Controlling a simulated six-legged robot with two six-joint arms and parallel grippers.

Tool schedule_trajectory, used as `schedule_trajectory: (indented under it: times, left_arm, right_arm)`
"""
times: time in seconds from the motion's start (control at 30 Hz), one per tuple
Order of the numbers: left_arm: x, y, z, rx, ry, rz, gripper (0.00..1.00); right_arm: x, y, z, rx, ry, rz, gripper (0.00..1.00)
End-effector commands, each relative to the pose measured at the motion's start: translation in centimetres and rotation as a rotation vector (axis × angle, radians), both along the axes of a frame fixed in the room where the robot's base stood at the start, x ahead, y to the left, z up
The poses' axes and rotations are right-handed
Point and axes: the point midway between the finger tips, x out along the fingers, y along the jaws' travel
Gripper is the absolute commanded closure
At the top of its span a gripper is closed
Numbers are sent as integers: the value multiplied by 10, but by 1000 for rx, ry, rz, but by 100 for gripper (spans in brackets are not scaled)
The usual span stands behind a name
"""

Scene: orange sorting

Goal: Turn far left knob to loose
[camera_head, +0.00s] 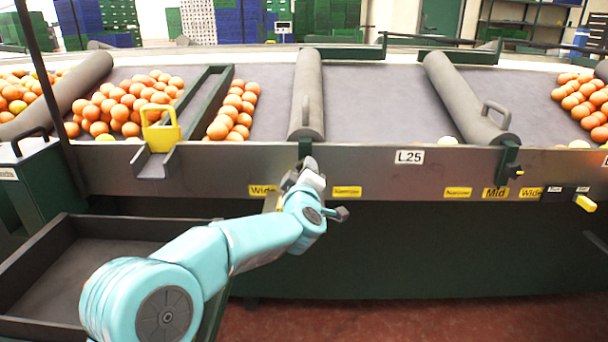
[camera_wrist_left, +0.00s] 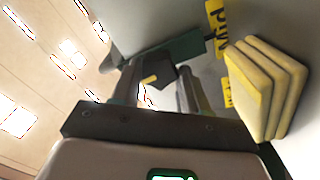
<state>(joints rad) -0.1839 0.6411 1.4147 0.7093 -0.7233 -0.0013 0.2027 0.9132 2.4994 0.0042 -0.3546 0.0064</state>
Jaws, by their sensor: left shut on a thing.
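The far left knob is mostly hidden behind my left gripper (camera_head: 307,172) in the head view. Its dark green mount (camera_head: 305,150) shows just above, under the left grey divider roller (camera_head: 308,95). In the left wrist view the dark knob (camera_wrist_left: 160,84) with a yellow pointer mark sits between the fingers of my left gripper (camera_wrist_left: 158,92), which is shut on it. A Wide label (camera_head: 262,190) lies left of the gripper and a Narrow label (camera_head: 347,191) right of it. My right gripper is not in view.
A second knob (camera_head: 513,171) sits below the right divider roller (camera_head: 465,95). Oranges (camera_head: 125,100) lie on the belt at left and right. A dark tray (camera_head: 45,275) stands at lower left.

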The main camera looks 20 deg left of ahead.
Motion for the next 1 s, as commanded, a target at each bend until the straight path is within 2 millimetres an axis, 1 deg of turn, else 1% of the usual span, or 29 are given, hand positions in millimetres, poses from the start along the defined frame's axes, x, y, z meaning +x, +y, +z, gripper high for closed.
schedule_trajectory:
  times: [0.33, 0.37, 0.4, 0.43, 0.77, 0.87, 0.97, 1.0]
  left_arm:
    - [0, 1, 1, -5, -4, 2, 86]
    - [0, 1, 1, -5, -4, 2, 46]
    - [0, 1, 1, -4, -3, 1, 33]
    - [0, 1, 1, -4, -3, 1, 31]
    - [-2, -1, 1, -3, -1, 0, 31]
    - [-12, -4, 2, -2, -1, -1, 31]
    - [-29, -8, 2, -2, -2, -2, 31]
    - [-38, -11, 3, -1, 0, -2, 31]
  right_arm:
    - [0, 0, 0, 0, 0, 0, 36]
    - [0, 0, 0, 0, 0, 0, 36]
    - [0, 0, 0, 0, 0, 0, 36]
    - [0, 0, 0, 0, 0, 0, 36]
    - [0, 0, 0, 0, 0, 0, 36]
    - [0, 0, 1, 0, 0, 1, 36]
    - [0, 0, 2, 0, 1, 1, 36]
    - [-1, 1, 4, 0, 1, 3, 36]
